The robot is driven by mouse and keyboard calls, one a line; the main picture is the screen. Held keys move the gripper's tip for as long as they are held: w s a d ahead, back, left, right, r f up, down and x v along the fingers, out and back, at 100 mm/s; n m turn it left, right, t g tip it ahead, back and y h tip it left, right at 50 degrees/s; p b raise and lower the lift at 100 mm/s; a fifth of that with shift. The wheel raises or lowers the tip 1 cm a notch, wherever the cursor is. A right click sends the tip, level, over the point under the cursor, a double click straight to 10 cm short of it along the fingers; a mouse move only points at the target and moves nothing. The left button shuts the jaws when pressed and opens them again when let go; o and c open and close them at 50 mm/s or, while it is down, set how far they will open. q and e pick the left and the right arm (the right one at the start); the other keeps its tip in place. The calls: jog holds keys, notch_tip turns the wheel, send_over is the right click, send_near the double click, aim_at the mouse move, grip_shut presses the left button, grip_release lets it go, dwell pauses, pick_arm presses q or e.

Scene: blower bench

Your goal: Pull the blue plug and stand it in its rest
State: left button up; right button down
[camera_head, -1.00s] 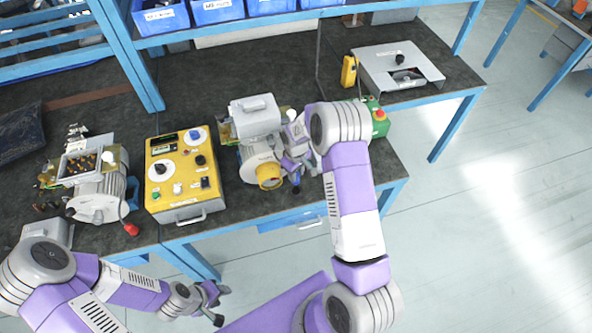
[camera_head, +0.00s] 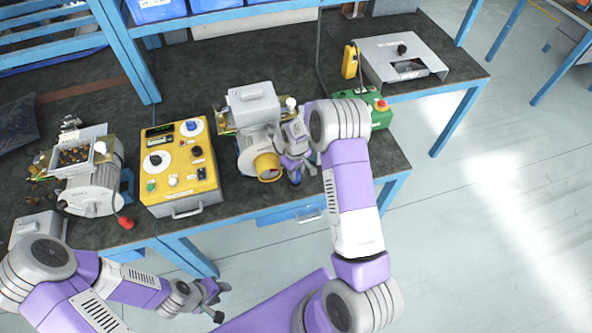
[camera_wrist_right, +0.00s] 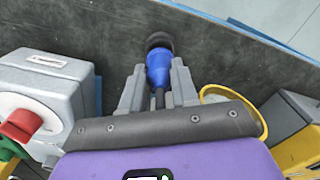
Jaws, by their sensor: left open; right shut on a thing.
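The blue plug (camera_wrist_right: 158,72) is between the fingertips of my right gripper (camera_wrist_right: 157,85), which is shut on it, in the right wrist view. A dark cable runs back from it between the fingers. A dark round piece (camera_wrist_right: 159,41) shows at its far end; I cannot tell whether this is the plug's nose or the rest. In the head view the blue plug (camera_head: 295,178) is low by the bench's front edge, right of the blower's yellow outlet (camera_head: 267,166), partly hidden by my right gripper (camera_head: 292,166). My left gripper (camera_head: 213,300) is open and empty, in front of the bench.
A yellow control box (camera_head: 180,168) stands left of the blower (camera_head: 253,105). Another motor unit (camera_head: 90,185) stands further left. A green box with a red button (camera_head: 375,112) is behind my right wrist. The bench front edge (camera_wrist_right: 240,45) is close beyond the plug.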

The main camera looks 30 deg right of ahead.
dwell(0.7)
jog(key=shift+f+b, duration=1.1)
jog(key=shift+f, duration=0.25)
dwell(0.4)
jog(key=c, duration=0.8)
grip_release()
notch_tip(320, 180, up, 8)
jog(key=shift+f+p, duration=0.2)
jog(key=shift+p, duration=0.1)
